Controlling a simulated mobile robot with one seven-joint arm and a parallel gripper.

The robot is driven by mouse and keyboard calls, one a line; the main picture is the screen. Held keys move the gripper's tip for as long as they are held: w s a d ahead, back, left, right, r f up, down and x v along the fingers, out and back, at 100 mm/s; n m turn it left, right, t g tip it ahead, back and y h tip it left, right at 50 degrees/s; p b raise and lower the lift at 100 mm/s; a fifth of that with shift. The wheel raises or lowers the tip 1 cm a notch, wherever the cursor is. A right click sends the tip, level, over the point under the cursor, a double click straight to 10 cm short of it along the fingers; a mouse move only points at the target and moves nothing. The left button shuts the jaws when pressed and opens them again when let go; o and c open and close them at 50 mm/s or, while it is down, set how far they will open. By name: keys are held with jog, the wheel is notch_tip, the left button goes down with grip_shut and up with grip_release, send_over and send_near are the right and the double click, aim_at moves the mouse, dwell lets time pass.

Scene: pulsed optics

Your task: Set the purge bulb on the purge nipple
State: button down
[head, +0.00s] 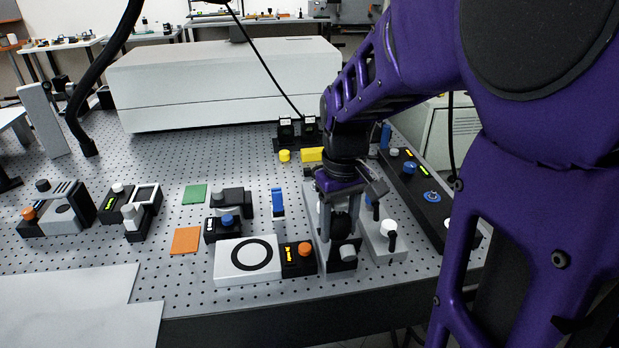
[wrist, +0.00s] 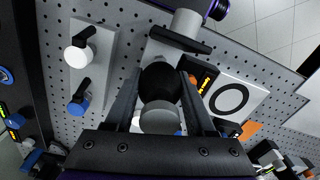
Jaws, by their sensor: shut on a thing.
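My gripper (head: 340,238) points down over a narrow grey plate (head: 324,262) near the table's front edge. In the wrist view its two fingers (wrist: 160,88) close on a dark bulb (wrist: 158,78) with a grey rounded end toward the camera. The bulb also shows as a dark shape between the fingers in the head view (head: 341,222). A grey cylinder and a black bar (wrist: 180,40) stand on the plate just beyond the bulb. I cannot make out the purge nipple for certain; the bulb and fingers cover part of the plate. I cannot tell whether the bulb touches anything below.
To the right is a plate with white (head: 388,228) and blue knobs and black levers. To the left are a black box with an orange knob (head: 303,249) and a white plate with a black ring (head: 234,273). Orange (head: 186,240) and green squares lie farther left.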

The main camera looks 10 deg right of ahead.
jog(key=shift+f+b, duration=0.35)
jog(key=shift+f, duration=0.25)
jog(key=shift+c, duration=0.8)
grip_release()
notch_tip(320, 180, up, 8)
jog(key=p, duration=0.6)
jog(key=shift+w, duration=0.1)
notch_tip(320, 180, up, 8)
notch_tip(320, 180, up, 6)
jog(key=f, duration=0.1)
send_over(341, 201)
jog(key=shift+r, duration=0.25)
